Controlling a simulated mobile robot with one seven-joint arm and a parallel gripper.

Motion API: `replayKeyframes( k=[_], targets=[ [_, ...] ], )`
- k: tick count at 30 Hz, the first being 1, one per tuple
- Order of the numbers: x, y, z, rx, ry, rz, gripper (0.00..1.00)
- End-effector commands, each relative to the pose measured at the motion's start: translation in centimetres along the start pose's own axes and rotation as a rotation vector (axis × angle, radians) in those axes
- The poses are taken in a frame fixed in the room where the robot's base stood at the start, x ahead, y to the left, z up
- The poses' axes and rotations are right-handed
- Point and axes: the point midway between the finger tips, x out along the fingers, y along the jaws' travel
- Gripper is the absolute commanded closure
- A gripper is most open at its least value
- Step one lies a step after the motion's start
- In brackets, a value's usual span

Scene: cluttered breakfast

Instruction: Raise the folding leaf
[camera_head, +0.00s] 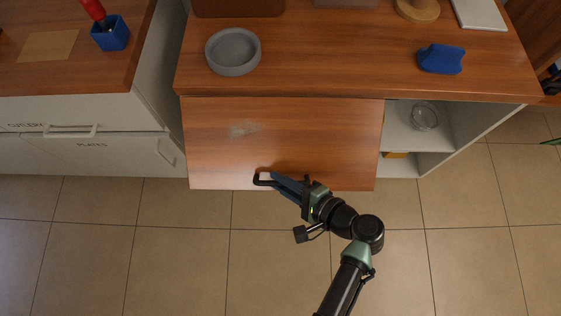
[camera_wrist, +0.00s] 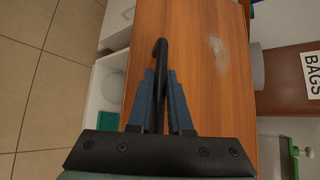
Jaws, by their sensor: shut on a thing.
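The folding leaf (camera_head: 300,135) is a wooden panel along the front edge of the counter. It slopes down from that edge in the head view; its exact angle is hard to tell. It has a pale smudge and fills the middle of the wrist view (camera_wrist: 200,75). A black bar handle (camera_head: 257,179) sits near its outer edge; its hooked end shows in the wrist view (camera_wrist: 161,46). My gripper (camera_head: 275,178) has its blue fingers closed around this handle, as the wrist view (camera_wrist: 160,78) also shows. The fingers hide part of the handle.
The counter top (camera_head: 330,65) holds a grey bowl (camera_head: 233,51) and a blue object (camera_head: 441,59) behind the leaf. Open shelves with a glass bowl (camera_head: 425,116) lie to the right. White drawers (camera_head: 60,130) stand left. The tiled floor in front is clear.

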Motion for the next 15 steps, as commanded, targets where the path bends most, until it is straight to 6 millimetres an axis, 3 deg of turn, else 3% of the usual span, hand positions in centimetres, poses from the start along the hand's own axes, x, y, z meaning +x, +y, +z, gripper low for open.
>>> replayKeyframes(
  k=[1, 15],
  targets=[
    [-1.0, -1.2, 0.9, 0.022, 0.001, 0.02, 1.0],
    [-4.2, -4.2, 4.0, 0.221, 0.001, 0.219, 1.0]
  ],
)
